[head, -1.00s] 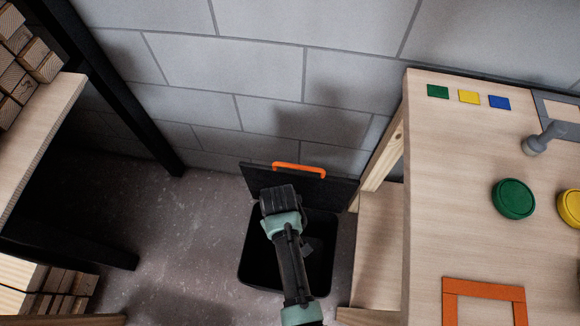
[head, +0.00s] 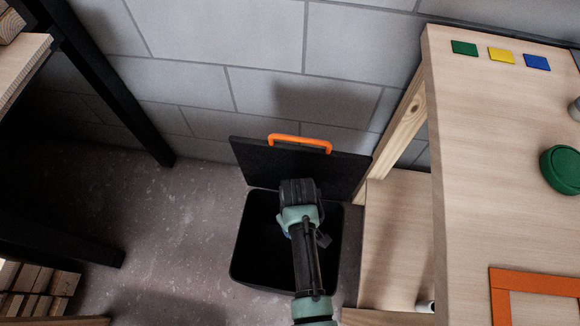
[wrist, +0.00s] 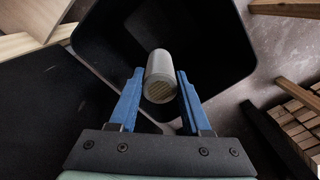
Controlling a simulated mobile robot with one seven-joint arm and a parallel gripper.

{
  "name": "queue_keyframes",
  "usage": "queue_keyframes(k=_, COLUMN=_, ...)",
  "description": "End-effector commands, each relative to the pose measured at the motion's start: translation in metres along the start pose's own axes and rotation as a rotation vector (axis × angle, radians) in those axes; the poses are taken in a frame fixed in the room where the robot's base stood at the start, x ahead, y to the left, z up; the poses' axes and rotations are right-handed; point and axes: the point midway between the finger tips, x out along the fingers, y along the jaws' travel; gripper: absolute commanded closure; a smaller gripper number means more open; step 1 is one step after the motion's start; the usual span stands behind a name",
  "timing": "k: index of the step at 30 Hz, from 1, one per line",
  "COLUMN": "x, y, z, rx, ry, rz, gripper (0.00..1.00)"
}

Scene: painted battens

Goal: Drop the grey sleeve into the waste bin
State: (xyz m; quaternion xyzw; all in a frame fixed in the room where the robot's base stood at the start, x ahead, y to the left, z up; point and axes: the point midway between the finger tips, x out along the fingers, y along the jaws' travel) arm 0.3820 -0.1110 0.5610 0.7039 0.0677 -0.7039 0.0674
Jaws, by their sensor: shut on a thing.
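My gripper (wrist: 159,82) has blue fingers on both sides of the grey sleeve (wrist: 160,66) in the wrist view and is shut on it. The sleeve is a short light grey cylinder with its near end facing the camera. The black waste bin (wrist: 218,42) lies beyond the sleeve, and its open mouth is behind it in that view. In the head view my arm reaches over the bin (head: 257,250), and the fingers and sleeve are mostly hidden by it. The bin's lid (head: 255,162) with its orange handle (head: 300,141) stands open towards the wall.
A wooden workbench (head: 470,180) with a lower shelf (head: 395,235) stands close right of the bin. A small pale cylinder (head: 425,306) lies on that shelf. A black-framed rack (head: 120,95) with battens (head: 35,285) is at the left. Bare floor (head: 190,220) lies between.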

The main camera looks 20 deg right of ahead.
Motion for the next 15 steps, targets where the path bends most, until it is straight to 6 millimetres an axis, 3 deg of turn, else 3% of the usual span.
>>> queue_keyframes(k=1, x=0.0122, y=0.0001, z=0.0, rx=0.001, ry=0.0, rz=0.0, gripper=1.0)
queue_keyframes(k=4, x=0.0191, y=0.0, z=0.0, rx=0.001, ry=0.0, rz=0.0, gripper=1.0)
queue_keyframes(k=14, x=0.0199, y=-0.0001, z=-0.0001, rx=0.0, ry=0.0, rz=0.0, gripper=1.0)
queue_keyframes(k=15, x=0.0199, y=-0.0001, z=0.0, rx=0.0, ry=0.0, rz=0.0, gripper=0.48)
